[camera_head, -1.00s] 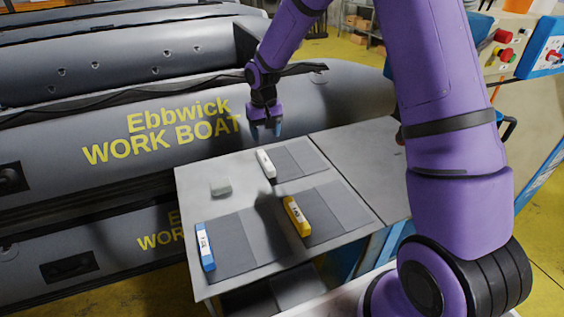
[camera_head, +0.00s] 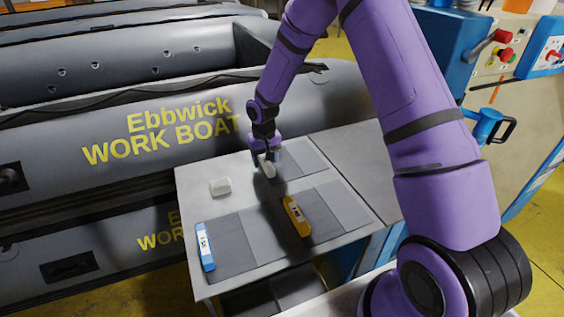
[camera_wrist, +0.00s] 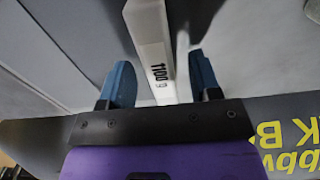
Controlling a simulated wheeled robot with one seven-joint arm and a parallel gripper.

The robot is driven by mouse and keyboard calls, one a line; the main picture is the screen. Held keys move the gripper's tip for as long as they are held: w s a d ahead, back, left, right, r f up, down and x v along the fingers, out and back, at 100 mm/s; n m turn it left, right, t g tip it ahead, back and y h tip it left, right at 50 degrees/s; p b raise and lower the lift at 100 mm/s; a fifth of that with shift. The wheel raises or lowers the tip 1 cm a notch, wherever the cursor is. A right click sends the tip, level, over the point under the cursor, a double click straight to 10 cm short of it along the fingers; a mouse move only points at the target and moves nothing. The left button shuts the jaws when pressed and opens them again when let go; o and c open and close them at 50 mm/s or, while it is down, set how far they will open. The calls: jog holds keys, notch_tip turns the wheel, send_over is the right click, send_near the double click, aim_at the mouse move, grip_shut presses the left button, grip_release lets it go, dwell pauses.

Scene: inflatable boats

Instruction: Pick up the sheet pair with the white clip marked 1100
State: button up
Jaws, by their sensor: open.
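The white clip (camera_head: 267,170) marked 1100 sits on the edge of a grey sheet pair (camera_head: 298,157) at the back of the grey table. I cannot tell whether the fingers touch the clip. My gripper hides part of the clip in the head view.
A yellow clip (camera_head: 297,216) and a blue clip (camera_head: 205,246) hold other grey sheets on the table (camera_head: 190,195). The grey boat (camera_head: 60,150) stands close behind the table. The table's right part (camera_head: 355,150) is clear.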

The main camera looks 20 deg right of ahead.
jog(key=shift+f, duration=0.5)
jog(key=c, duration=1.1)
jog(key=shift+o, duration=0.2)
jog(key=shift+r, duration=0.2)
